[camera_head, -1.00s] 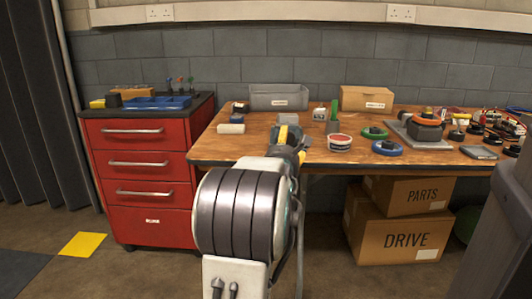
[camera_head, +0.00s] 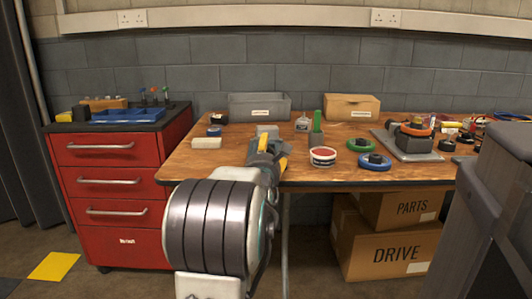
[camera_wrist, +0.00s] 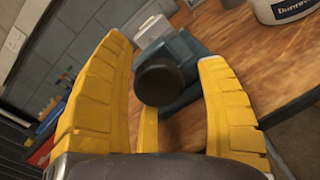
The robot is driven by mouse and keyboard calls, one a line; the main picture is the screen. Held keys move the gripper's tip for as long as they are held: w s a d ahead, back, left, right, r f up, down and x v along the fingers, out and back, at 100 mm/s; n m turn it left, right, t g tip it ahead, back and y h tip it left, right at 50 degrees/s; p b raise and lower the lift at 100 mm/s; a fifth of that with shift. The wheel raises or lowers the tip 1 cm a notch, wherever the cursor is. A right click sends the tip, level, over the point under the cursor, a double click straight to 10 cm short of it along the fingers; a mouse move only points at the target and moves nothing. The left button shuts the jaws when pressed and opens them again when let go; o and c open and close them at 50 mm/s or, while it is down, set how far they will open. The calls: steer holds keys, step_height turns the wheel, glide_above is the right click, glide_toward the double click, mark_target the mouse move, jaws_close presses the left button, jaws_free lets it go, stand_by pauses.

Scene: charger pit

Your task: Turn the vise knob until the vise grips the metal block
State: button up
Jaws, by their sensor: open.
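In the wrist view a dark blue-grey vise (camera_wrist: 190,63) stands on the wooden bench, with a round black knob (camera_wrist: 160,80) facing me. My gripper (camera_wrist: 163,52) is open, its yellow fingers on either side of the knob. I cannot tell whether either finger touches it. In the head view my gripper (camera_head: 271,153) is over the bench's front edge and hides most of the vise. A pale piece (camera_wrist: 152,28) shows beyond the vise; I cannot tell whether it is the metal block. The gap between the jaws is not visible.
On the bench (camera_head: 225,162) are a grey bin (camera_head: 259,107), a white tub (camera_head: 322,157), green (camera_head: 359,145) and blue (camera_head: 375,161) rings, and a grey plate (camera_head: 408,149) with a device. A red drawer cabinet (camera_head: 110,155) stands left; boxes (camera_head: 387,252) lie underneath.

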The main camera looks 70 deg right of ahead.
steer(key=shift+c, duration=0.2)
steer(key=shift+a, duration=0.1)
steer(key=c, duration=1.2)
steer(key=shift+o, duration=0.2)
steer(key=shift+m, duration=0.3)
steer(key=shift+w+f+m+y, duration=0.1)
steer(key=shift+m+y, duration=0.3)
steer(key=shift+m, duration=2.3)
